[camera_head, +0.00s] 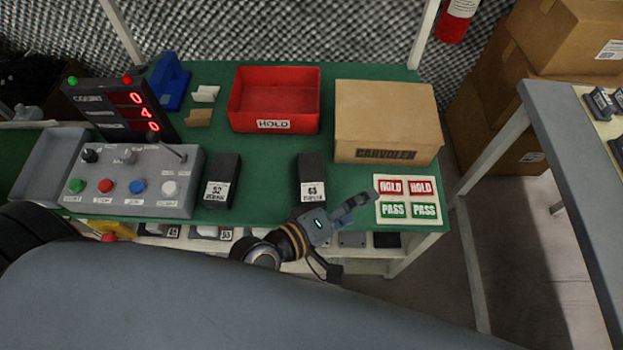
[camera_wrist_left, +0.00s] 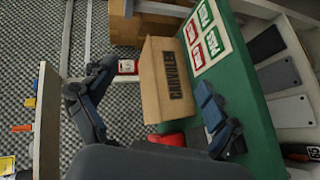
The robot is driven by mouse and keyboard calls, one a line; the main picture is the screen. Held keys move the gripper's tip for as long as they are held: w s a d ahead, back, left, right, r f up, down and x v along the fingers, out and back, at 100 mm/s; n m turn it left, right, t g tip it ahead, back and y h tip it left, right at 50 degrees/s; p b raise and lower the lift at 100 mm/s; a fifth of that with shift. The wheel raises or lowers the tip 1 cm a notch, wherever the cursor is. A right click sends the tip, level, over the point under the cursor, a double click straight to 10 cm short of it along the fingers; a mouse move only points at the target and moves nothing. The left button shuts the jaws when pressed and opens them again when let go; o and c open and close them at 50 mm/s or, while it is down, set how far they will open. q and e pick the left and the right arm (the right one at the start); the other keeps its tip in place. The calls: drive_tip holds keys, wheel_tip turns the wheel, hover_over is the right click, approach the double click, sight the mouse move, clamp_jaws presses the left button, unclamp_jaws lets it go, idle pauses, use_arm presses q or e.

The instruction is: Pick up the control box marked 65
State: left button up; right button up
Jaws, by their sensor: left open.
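A dark upright control box (camera_head: 312,169) stands on the green table top in the middle of the head view. Its white label appears to read 65, though the digits are small. My left gripper (camera_head: 364,204) is open and empty, just right of this box and near the table's front edge. Its fingers point right towards the sticker sheet, not at the box. My right gripper is not in view.
Another dark box (camera_head: 223,170), marked 52, stands to the left beside the button console (camera_head: 130,185). A red HOLD bin (camera_head: 240,105) and a CARVOLEX carton (camera_head: 385,110) stand behind. The HOLD/PASS sheet (camera_head: 408,199) lies front right. Several boxes sit on the lower shelf.

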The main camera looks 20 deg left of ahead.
use_arm(q)
wheel_tip(320, 180, up, 3)
drive_tip(key=w+n+t+y, duration=0.2)
drive_tip(key=w+n+t, duration=0.15)
drive_tip(key=n, duration=0.65)
drive_tip(key=n+g+y, duration=0.3)
drive_tip(key=n+y, duration=0.9)
drive_tip(key=n, duration=0.9)
approach(312, 180)
drive_tip(key=w, duration=0.1)
drive_tip(key=w+a+f, duration=0.1)
drive_tip(key=shift+w+f+n+t+p, duration=0.25)
drive_tip(key=shift+f+n+p, duration=0.05)
drive_tip(key=shift+p, duration=0.05)
drive_tip(key=shift+x, duration=3.2)
drive_tip(key=shift+s, duration=0.1)
drive_tip(key=shift+c, duration=0.4)
drive_tip(key=c, duration=1.4)
